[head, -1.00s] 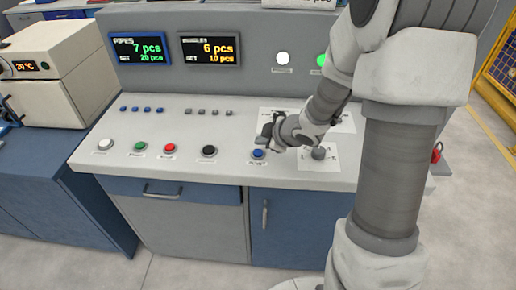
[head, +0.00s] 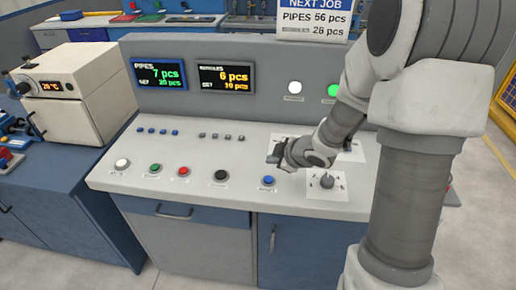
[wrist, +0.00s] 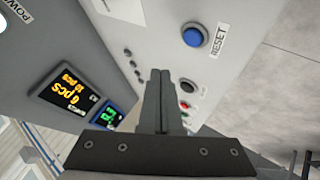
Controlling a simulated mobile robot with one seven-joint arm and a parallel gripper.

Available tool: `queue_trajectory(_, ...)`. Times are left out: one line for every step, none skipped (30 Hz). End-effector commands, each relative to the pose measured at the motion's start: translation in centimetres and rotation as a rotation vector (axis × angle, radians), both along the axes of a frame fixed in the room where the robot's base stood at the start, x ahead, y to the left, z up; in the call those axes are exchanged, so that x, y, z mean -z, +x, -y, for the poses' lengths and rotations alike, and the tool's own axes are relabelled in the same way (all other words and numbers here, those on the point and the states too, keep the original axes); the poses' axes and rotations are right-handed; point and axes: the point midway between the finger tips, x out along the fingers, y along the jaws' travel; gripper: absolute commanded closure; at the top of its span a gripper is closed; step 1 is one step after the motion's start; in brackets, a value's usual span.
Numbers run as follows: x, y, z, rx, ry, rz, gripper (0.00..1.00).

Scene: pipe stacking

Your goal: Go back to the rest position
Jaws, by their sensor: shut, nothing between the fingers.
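My gripper (head: 281,157) is over the right part of the light grey control panel (head: 225,150) in the head view, up and left of the rotary knob. In the wrist view my gripper (wrist: 160,75) shows its two dark fingers pressed together, with nothing between them. The blue button (head: 268,181) labelled RESET stands below my gripper in the head view; it also shows in the wrist view (wrist: 192,36), apart from the fingers. The rotary knob (head: 327,181) sits on a white plate.
White, green, red and black buttons line the panel's front edge. The pipes display (head: 158,75) reads 7 pcs and the other display (head: 226,78) 6 pcs. A white oven-like box (head: 75,90) stands on the blue bench at left. A sign (head: 313,20) hangs behind.

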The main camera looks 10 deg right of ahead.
Motion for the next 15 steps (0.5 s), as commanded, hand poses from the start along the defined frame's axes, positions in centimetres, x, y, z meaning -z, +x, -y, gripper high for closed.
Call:
queue_trajectory(0.0, 0.0, 0.0, 0.0, 0.0, 0.0, 1.0)
queue_trajectory(0.0, 0.0, 0.0, 0.0, 0.0, 0.0, 1.0)
queue_trajectory(-0.1, 0.0, 0.0, 0.001, -0.001, 0.0, 1.0)
queue_trajectory(-0.2, 0.0, 0.1, 0.005, -0.002, 0.001, 1.0)
queue_trajectory(-0.4, 0.0, 0.2, 0.012, -0.006, 0.002, 1.0)
queue_trajectory(-0.8, 0.0, 0.4, 0.028, -0.014, 0.003, 1.0)
queue_trajectory(-1.3, 0.0, 0.6, 0.045, -0.021, 0.005, 1.0)
queue_trajectory(-1.8, 0.0, 0.9, 0.067, -0.029, 0.006, 1.0)
queue_trajectory(-2.7, -0.1, 1.5, 0.105, -0.041, 0.007, 1.0)
queue_trajectory(-3.5, -0.2, 1.9, 0.138, -0.05, 0.008, 1.0)
queue_trajectory(-4.4, -0.3, 2.3, 0.174, -0.06, 0.009, 1.0)
queue_trajectory(-5.6, -0.7, 2.9, 0.226, -0.069, 0.01, 1.0)
queue_trajectory(-6.5, -1.0, 3.3, 0.269, -0.074, 0.009, 1.0)
queue_trajectory(-7.4, -1.5, 3.8, 0.311, -0.078, 0.006, 1.0)
queue_trajectory(-8.6, -2.1, 4.2, 0.366, -0.078, 0.004, 1.0)
